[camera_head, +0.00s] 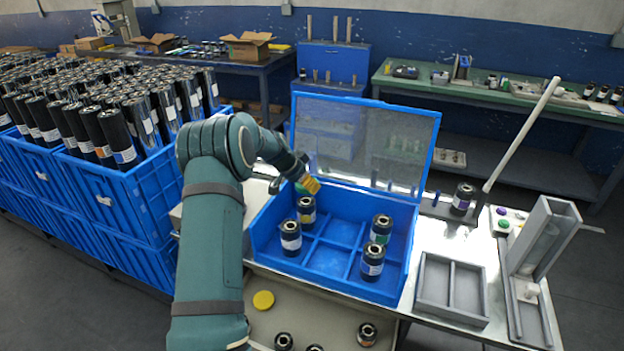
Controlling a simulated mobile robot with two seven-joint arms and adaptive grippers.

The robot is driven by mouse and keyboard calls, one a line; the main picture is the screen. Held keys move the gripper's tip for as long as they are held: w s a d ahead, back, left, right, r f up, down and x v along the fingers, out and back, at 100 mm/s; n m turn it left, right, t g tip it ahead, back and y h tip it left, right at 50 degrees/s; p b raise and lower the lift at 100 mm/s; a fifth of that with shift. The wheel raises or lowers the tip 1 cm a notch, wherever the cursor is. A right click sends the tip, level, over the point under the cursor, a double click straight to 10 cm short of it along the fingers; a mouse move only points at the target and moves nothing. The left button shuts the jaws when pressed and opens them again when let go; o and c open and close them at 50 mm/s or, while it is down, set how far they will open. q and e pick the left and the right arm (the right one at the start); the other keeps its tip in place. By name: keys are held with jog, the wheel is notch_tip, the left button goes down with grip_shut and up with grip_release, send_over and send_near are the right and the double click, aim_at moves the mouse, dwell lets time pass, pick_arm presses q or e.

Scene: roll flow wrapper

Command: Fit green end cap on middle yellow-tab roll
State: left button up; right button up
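My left arm rises from the lower left and bends over the blue compartment box (330,282). My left gripper (306,180) is over the box's back left part, small and partly hidden by my own arm. A small orange-yellow piece shows at its tip, and a bit of green (302,188) lies right beside it; I cannot tell whether this is an end cap or whether it is held. Just below stands an upright dark roll with a yellowish band (306,211), apparently apart from the gripper. I cannot tell the finger opening. My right gripper is not in view.
The box also holds a white-banded roll (290,239), a green-banded roll (381,228) and another roll (371,264). Its clear lid (375,140) stands open behind. A purple-banded roll (461,199), grey tray (450,287) and grey upright channel (541,240) are right. A yellow disc (263,300) lies in front.

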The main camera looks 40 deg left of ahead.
aim_at(304, 199)
pick_arm(q)
jog(key=shift+s+f+b, duration=0.2)
jog(key=shift+f+b, duration=0.2)
jog(key=shift+f, duration=0.3)
jog(key=shift+w+f+b, duration=0.1)
jog(key=shift+f+b, duration=0.75)
jog(key=shift+f, duration=1.25)
jog(key=shift+b, duration=0.75)
jog(key=shift+f, duration=0.55)
jog(key=o, duration=0.5)
jog(key=shift+s+r, duration=0.1)
jog(key=shift+s, duration=0.1)
jog(key=shift+p+v, duration=0.55)
jog(key=shift+v, duration=4.85)
